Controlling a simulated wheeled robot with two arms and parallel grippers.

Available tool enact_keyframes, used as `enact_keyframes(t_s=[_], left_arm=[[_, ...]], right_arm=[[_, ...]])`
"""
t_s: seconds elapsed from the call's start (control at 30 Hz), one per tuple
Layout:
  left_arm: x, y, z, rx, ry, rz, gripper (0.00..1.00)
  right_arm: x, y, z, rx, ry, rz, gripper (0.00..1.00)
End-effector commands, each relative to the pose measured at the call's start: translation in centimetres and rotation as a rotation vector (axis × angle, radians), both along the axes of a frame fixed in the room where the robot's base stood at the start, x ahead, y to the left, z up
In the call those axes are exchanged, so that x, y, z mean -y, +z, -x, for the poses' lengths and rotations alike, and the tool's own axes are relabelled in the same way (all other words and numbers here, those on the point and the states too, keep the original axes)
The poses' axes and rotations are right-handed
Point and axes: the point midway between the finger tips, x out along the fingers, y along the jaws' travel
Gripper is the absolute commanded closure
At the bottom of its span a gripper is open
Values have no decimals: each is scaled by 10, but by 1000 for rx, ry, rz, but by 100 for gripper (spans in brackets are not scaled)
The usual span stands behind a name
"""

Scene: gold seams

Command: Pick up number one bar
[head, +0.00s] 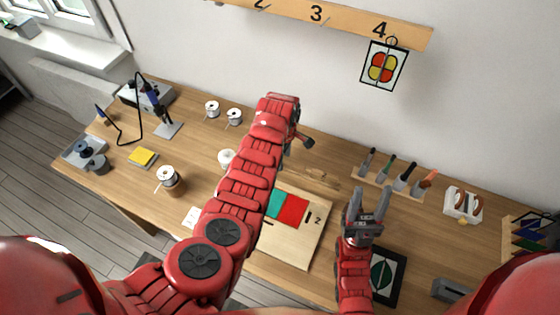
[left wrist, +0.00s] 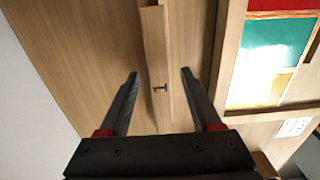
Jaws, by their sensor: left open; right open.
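The number one bar (left wrist: 158,60) is a pale wooden strip marked "1", lying on the wooden table. In the left wrist view it runs between the two fingers of my left gripper (left wrist: 160,76), which is open; I cannot tell how far above the bar it is. In the head view the left gripper is mostly hidden behind my arm. My right gripper (head: 369,193) is open and empty, above the table's right part.
A board with coloured panels (head: 300,245) and a strip marked 2 lies beside the bar. A tool rack (head: 400,192), a white holder (head: 463,204) and a dark-framed panel (head: 384,276) are at right. Spools and a soldering stand (head: 168,130) are at left.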

Motion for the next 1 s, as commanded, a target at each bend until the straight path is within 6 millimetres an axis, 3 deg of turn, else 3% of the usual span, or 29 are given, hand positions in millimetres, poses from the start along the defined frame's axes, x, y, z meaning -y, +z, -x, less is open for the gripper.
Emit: enact_keyframes(t_s=[0.67,1.0], left_arm=[[0,-5,0,0,1,0,35],[0,-5,0,0,0,0,96]], right_arm=[[0,-3,0,0,0,0,50],[0,-3,0,0,0,0,50]])
